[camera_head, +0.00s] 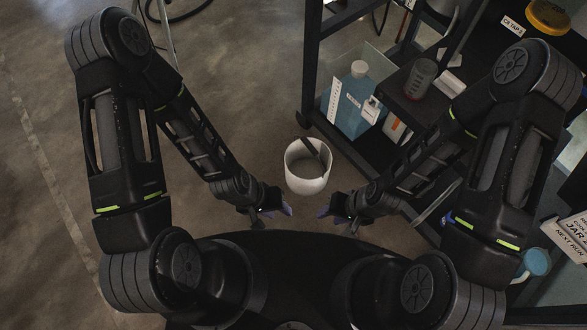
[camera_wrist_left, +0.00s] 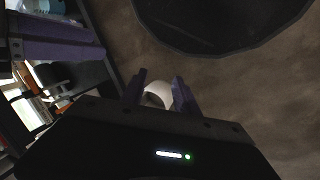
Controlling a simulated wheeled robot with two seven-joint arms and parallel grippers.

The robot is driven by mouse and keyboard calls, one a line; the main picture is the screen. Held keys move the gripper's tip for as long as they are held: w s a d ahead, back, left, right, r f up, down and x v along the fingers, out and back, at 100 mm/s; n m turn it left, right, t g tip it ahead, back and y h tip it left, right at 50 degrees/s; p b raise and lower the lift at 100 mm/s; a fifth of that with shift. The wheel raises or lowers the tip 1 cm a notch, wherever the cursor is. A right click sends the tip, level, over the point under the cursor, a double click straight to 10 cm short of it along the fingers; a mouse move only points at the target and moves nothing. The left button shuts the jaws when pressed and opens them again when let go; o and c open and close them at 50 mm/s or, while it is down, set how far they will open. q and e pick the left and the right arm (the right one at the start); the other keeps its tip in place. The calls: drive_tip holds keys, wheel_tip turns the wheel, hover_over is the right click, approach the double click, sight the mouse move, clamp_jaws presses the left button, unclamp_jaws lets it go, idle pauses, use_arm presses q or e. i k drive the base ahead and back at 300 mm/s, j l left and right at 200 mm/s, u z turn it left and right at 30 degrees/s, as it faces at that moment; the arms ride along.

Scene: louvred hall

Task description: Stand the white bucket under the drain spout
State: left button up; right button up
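The white bucket (camera_head: 307,180) stands upright on the floor beside the black shelf rack, its open top facing the head camera. A dark strip (camera_head: 311,147) crosses its rim; I cannot tell whether it is a handle or a spout. My left gripper (camera_head: 287,210) is in front of the bucket, to its lower left, with its fingers apart. In the left wrist view the bucket (camera_wrist_left: 158,93) shows beyond and between the open fingers (camera_wrist_left: 160,88). My right gripper (camera_head: 324,212) is to the bucket's lower right; its finger gap is too small to judge. I cannot clearly pick out the drain spout.
The black rack (camera_head: 311,60) stands just behind and right of the bucket. A blue cup (camera_head: 537,262) is at lower right. The floor left of the bucket is clear.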

sight(308, 160)
drive_tip(key=k+l+z, duration=0.1)
drive_tip(key=l+z, duration=0.15)
drive_tip(key=z, duration=0.2)
drive_tip(key=l+z, duration=0.3)
drive_tip(key=z, duration=0.2)
drive_tip(key=k+l, duration=0.05)
